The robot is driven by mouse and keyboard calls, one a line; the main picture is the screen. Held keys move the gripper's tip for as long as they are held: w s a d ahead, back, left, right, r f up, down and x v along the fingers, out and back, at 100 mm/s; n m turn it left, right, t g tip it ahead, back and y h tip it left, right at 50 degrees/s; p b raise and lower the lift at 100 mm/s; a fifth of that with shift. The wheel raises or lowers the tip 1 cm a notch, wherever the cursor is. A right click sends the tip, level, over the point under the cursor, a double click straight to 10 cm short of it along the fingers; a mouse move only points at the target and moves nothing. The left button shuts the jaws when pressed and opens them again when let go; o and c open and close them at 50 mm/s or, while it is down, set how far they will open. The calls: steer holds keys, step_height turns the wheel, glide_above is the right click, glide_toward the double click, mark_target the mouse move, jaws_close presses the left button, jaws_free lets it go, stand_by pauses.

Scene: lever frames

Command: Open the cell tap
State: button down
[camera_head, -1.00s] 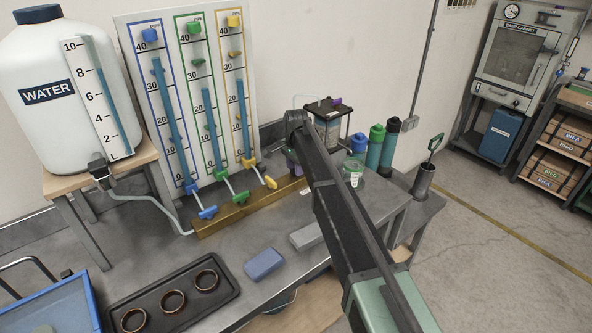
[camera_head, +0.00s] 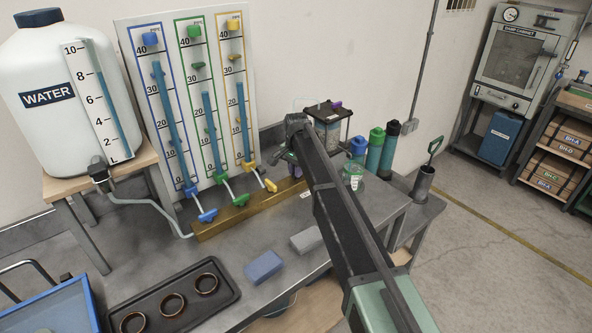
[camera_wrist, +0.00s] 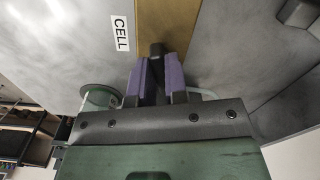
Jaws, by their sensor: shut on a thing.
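My gripper (camera_wrist: 158,82) has purple-padded fingers, closed on a small dark tap handle (camera_wrist: 157,49) in the wrist view. The handle's end shows between and just beyond the fingertips, over a brass bar (camera_wrist: 168,22). A white label reading CELL (camera_wrist: 121,34) lies beside it, so I take this to be the cell tap. The tap's body is hidden by the fingers. In the head view, my gripper (camera_head: 292,160) is at the right end of the brass manifold (camera_head: 235,215), mostly behind my arm. How far the tap is turned cannot be told.
A gauge board with blue, green and yellow tubes (camera_head: 190,100) stands left of my gripper, with levers below. The clear cell (camera_head: 327,128) stands behind my arm, near green and black bottles (camera_head: 376,150). Grey and blue blocks (camera_head: 264,267) and a black tray (camera_head: 235,292) lie in front.

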steer(key=shift+d+n, duration=0.1)
steer(key=shift+n, duration=1.8)
steer(key=c, duration=1.1)
jaws_free()
steer(key=shift+c, duration=0.2)
step_height(320, 180, up, 11)
steer(key=p, duration=1)
steer(key=shift+p, duration=0.4)
steer(key=shift+f, duration=0.15)
